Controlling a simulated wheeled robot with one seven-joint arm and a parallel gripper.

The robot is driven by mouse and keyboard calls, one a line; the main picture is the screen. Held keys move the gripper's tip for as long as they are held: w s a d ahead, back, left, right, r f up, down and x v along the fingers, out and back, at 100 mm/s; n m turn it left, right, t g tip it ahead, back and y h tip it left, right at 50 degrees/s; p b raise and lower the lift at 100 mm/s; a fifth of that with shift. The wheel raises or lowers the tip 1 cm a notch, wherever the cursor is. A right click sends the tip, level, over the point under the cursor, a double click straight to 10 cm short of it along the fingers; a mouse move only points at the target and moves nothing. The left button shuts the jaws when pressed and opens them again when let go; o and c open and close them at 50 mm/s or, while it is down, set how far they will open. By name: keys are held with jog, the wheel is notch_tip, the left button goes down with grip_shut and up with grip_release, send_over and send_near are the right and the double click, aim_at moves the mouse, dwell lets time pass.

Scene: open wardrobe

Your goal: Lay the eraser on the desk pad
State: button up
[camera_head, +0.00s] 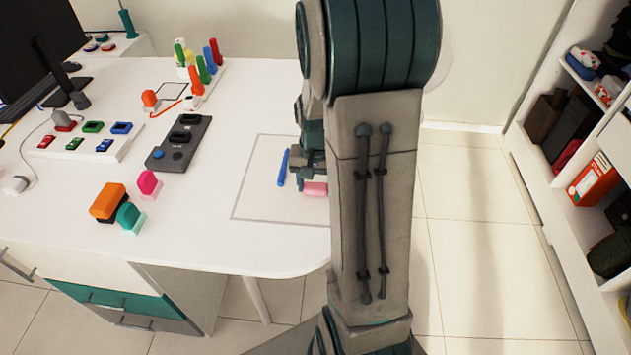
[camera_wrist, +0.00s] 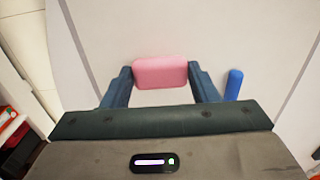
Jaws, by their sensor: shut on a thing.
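The pink eraser (camera_head: 314,189) is a small rounded block over the right part of the desk pad (camera_head: 262,205), a pale outlined rectangle on the white desk. My gripper (camera_head: 309,180) is shut on the eraser from above. In the wrist view, the eraser (camera_wrist: 160,73) sits between the two fingertips, over the pad's pale surface (camera_wrist: 170,30). I cannot tell whether it touches the pad. A blue pen-like stick (camera_head: 283,167) lies on the pad just left of my gripper; it also shows in the wrist view (camera_wrist: 233,85). My arm hides the pad's right side.
A dark console (camera_head: 179,144), an orange block (camera_head: 107,203) and a teal block (camera_head: 131,218) stand left of the pad. A rack of coloured markers (camera_head: 198,70) is farther back. The open wardrobe (camera_head: 585,215) is at the right. The pad's front left part is clear.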

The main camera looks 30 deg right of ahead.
aim_at(315, 187)
jog(key=shift+f, duration=0.1)
jog(key=shift+f+b, duration=0.25)
jog(key=shift+b, duration=0.05)
jog(key=o, duration=0.9)
jog(key=shift+r, duration=0.1)
jog(key=shift+o, duration=0.2)
jog(key=shift+r, duration=0.1)
notch_tip(315, 187, up, 11)
jog(key=s+a+r+n+t, duration=0.3)
jog(key=s+a+n, duration=0.3)
jog(key=s+a, duration=0.6)
jog(key=shift+s+n, duration=0.4)
jog(key=shift+s, duration=0.1)
jog(key=shift+a+r, duration=0.1)
